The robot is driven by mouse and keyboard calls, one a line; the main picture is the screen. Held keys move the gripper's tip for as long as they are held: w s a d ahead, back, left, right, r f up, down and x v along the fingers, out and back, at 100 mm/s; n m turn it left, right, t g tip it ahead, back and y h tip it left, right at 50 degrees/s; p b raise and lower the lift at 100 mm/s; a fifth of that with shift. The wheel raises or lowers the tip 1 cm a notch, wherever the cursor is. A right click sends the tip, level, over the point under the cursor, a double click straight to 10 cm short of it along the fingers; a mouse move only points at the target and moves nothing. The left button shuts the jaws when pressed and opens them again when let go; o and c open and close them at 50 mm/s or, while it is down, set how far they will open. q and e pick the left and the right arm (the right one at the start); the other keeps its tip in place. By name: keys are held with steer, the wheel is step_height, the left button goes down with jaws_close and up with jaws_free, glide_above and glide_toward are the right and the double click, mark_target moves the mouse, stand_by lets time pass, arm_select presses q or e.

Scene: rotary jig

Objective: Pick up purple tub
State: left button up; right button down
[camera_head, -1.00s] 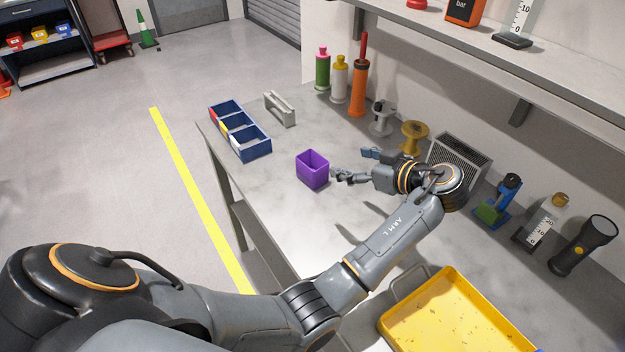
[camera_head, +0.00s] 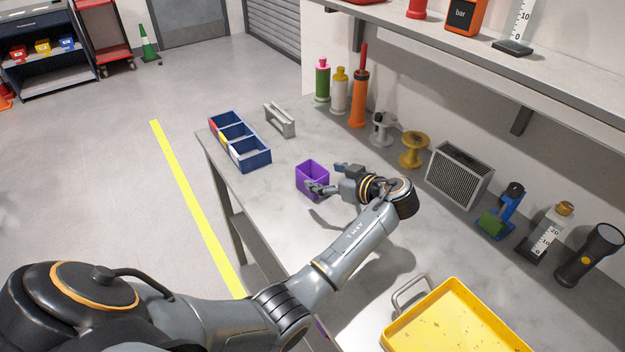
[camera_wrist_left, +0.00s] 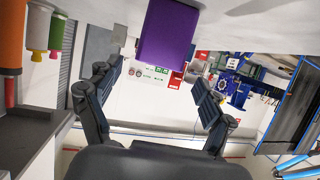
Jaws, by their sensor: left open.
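The purple tub (camera_head: 311,173) stands upright and open-topped on the grey workbench (camera_head: 262,185). In the left wrist view the tub (camera_wrist_left: 167,34) shows at the top centre, beyond and between the fingers. My left gripper (camera_head: 326,177) is open, its two fingers spread. In the head view one finger overlaps the tub's near right side and the other is just right of the tub. Whether a finger touches the tub I cannot tell. The left gripper also shows in the wrist view (camera_wrist_left: 155,95), with nothing between its fingertips. My right gripper is not in view.
A blue divided bin (camera_head: 240,141) and a grey bracket (camera_head: 279,119) stand behind the tub. Bottles (camera_head: 340,92), spools (camera_head: 413,150) and a grey vented box (camera_head: 459,175) line the wall. A yellow tray (camera_head: 455,325) lies at the front. Bench around the tub is mostly clear.

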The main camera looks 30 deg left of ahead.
mark_target(303, 169)
arm_select(q)
steer(key=p+x, duration=0.1)
steer(key=x, duration=0.3)
steer(key=shift+w+a+f, duration=0.15)
steer(key=shift+w+a, duration=0.05)
steer(key=shift+w, duration=0.05)
steer(key=shift+c, duration=0.2)
steer(key=c, duration=1.2)
